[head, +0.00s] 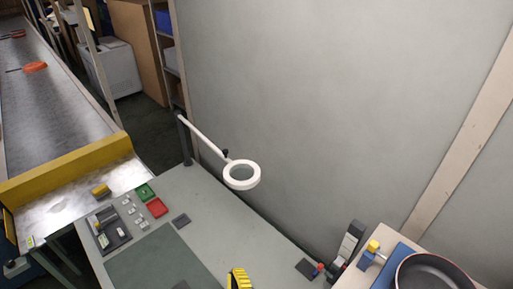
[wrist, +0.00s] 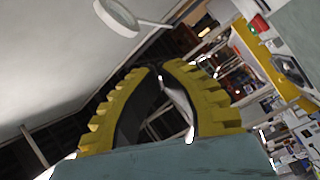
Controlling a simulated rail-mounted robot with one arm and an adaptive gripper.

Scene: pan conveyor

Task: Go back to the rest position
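My gripper (head: 238,278) shows at the bottom edge of the head view as a yellow ribbed piece above the grey workbench (head: 205,212). In the wrist view its two yellow fingers (wrist: 162,70) curve inward and their tips come together. Nothing is seen held between them. The gap below the tips shows only the distant background. The rest of my arm is out of the head view.
A white ring lamp (head: 241,175) stands over the bench's back edge. A dark pan (head: 432,274) is at lower right. The conveyor (head: 50,105) carries an orange pan (head: 36,67). A grey wall (head: 330,100) rises behind.

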